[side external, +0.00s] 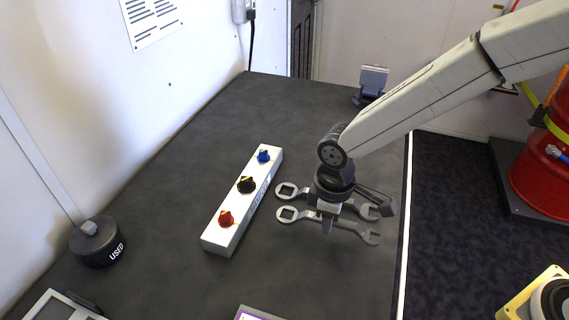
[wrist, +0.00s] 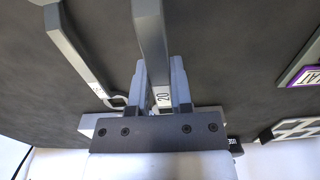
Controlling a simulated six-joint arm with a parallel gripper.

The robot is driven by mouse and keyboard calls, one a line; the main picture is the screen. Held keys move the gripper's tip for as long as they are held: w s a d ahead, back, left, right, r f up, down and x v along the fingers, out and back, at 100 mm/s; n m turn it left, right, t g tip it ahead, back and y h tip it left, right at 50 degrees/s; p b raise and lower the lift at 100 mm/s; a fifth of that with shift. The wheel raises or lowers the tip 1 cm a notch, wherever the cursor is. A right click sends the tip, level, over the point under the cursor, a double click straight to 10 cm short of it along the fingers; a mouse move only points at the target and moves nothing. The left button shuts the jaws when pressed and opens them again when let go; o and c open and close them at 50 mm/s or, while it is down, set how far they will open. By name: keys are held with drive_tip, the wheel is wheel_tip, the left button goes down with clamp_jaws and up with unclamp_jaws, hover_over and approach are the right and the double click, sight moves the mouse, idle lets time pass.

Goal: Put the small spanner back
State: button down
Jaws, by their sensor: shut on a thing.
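Two grey spanners lie side by side at the middle of the dark bench. My gripper (side external: 327,222) is shut on the nearer spanner (side external: 289,214), across its shank. In the wrist view this spanner, marked 20 (wrist: 151,40), runs up between my fingers (wrist: 161,88). The farther spanner (side external: 287,190) is apart from my fingers; it also shows at the left of the wrist view (wrist: 75,50), with a label too small to read. My gripper hides part of both shanks. I cannot tell which is smaller, or whether the held one touches the bench.
A white box (side external: 226,232) with red, black and blue knobs stands left of the spanners' ring ends. A dark "USED" container (side external: 97,243) is at the far left. A purple-edged item (side external: 257,314) is at the front. Bench (side external: 320,280) in front of the spanners is clear.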

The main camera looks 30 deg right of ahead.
sight(324, 238)
drive_tip(key=shift+w+a+f, duration=0.1)
drive_tip(key=shift+w+f, duration=0.1)
drive_tip(key=shift+f, duration=1.6)
drive_tip(key=shift+f, duration=0.1)
drive_tip(key=c, duration=0.5)
unclamp_jaws()
drive_tip(key=shift+c, duration=0.2)
wheel_tip(324, 238, up, 12)
drive_tip(key=shift+r, duration=0.15)
